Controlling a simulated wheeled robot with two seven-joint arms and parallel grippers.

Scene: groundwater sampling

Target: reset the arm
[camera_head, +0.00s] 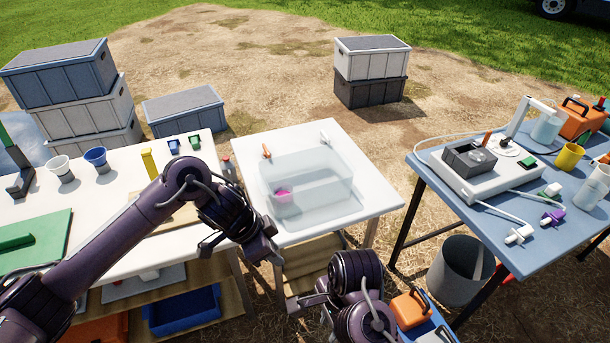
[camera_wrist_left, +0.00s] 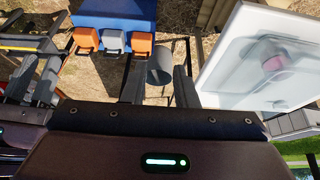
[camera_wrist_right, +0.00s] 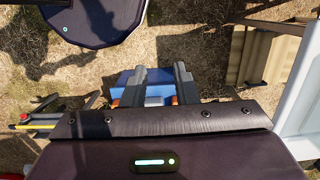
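My left gripper (camera_wrist_left: 159,76) hangs in front of the white table with the clear water tank (camera_head: 335,190). In the left wrist view its two fingers stand apart with nothing between them; only the grey bucket shows far behind the gap. My right gripper (camera_wrist_right: 162,75) is low at the bottom middle of the head view, in front of the same table. In the right wrist view its fingers are apart and empty, with a blue box on the ground behind them. My arm links hide parts of both grippers in the head view.
A pink object (camera_head: 283,194) is in the tank. The left table holds cups (camera_head: 95,157) and a green board (camera_head: 38,240). The blue right table (camera_head: 545,240) holds instruments, with the grey bucket (camera_head: 461,270) beside it. Storage crates (camera_head: 372,65) stand behind on bare ground.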

